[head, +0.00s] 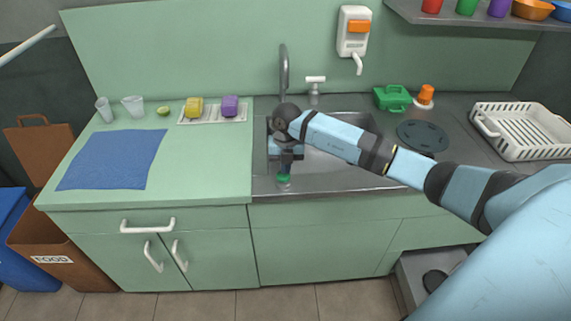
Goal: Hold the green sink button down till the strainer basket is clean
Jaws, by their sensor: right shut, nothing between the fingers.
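The green sink button (283,179) sits on the front rim of the grey sink (340,172), near its left corner. My right gripper (285,169) points down over the button, with its fingers shut and nothing between them. Its tips are at the button and appear to touch it; I cannot tell how far the button is pressed. I cannot make out the strainer basket; my right arm and hand cover part of the sink. My left gripper is not in view.
A faucet (284,70) stands behind the sink. A blue mat (112,160) lies on the left counter. A white dish rack (525,132) and a green container (393,98) stand to the right.

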